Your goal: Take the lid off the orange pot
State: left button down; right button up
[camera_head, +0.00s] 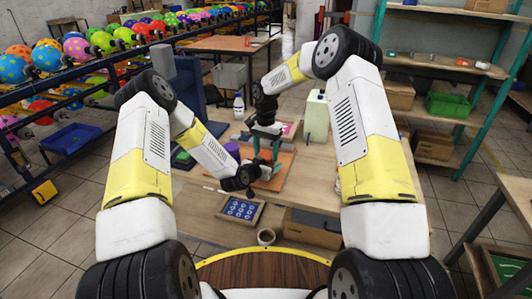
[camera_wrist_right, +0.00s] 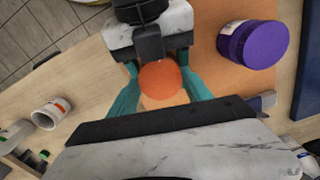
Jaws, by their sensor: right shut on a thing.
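The orange lid top of the pot (camera_wrist_right: 160,80) shows in the right wrist view, between the teal fingers of my right gripper (camera_wrist_right: 159,70). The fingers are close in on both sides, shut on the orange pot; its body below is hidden. In the head view my right gripper (camera_head: 265,158) points down over the orange board (camera_head: 285,172), and the pot is hard to make out. My left gripper (camera_head: 245,178) reaches in low from the left, right by it. It also shows at the top of the right wrist view (camera_wrist_right: 148,42), its dark part against the lid's far edge. Its fingertips are unclear.
A purple pot (camera_wrist_right: 262,43) stands beside the orange one. A tray of blue round pieces (camera_head: 240,220), a tape roll (camera_head: 266,237) and a cardboard box (camera_head: 312,230) are at the table's near edge. A pale green container (camera_head: 316,115) stands farther back.

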jog(key=n, duration=0.7)
jog(key=shift+n, duration=0.3)
jog(key=o, duration=1.5)
jog(key=shift+o, duration=0.3)
jog(key=shift+a, duration=0.1)
jog(key=shift+r, duration=0.1)
